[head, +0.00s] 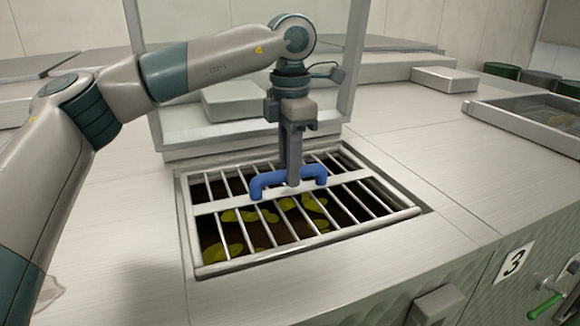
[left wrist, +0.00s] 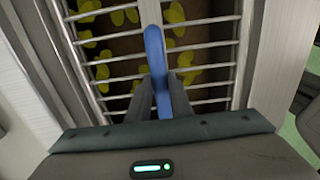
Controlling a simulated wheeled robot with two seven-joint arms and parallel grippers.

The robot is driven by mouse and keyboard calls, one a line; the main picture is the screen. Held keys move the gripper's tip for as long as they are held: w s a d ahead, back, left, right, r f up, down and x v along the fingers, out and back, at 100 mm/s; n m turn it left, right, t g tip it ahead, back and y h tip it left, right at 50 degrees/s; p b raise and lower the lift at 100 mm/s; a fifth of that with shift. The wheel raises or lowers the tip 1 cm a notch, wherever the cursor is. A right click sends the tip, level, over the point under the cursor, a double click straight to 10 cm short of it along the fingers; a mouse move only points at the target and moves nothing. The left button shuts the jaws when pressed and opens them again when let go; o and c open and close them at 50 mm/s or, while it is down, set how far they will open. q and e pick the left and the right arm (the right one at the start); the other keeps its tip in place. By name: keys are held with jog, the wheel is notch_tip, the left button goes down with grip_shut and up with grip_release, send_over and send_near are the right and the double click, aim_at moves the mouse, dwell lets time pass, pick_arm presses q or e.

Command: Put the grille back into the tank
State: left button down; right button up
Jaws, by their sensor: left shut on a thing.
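The grille (head: 345,235) is a pale metal frame with thin bars and a flat middle strip carrying a blue handle (head: 262,184). It lies across the rectangular opening of the tank (head: 330,268), inside its outline. I cannot tell whether it rests fully or sits slightly above. Yellow-green pieces on a dark bottom show between the bars. My left gripper (head: 293,181) points down and is shut on the middle of the handle. In the left wrist view the fingers (left wrist: 162,88) close around the blue handle (left wrist: 155,45). My right gripper is not in view.
An upright pale frame with a clear pane (head: 348,80) stands right behind the opening. A pale block (head: 446,80) and a framed basin (head: 500,112) lie to the right. A number 3 plate (head: 513,262) and green lever (head: 545,308) are on the front. The worktop left is mostly clear.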

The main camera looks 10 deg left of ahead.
pick_arm(q)
jog(key=c, duration=1.5)
grip_release()
jog(key=shift+r, duration=0.15)
jog(key=shift+s, duration=0.1)
jog(key=shift+r, duration=0.25)
notch_tip(320, 180, up, 8)
jog(key=b, duration=0.3)
jog(key=shift+r, duration=0.15)
notch_tip(320, 180, up, 9)
jog(key=shift+f, duration=0.2)
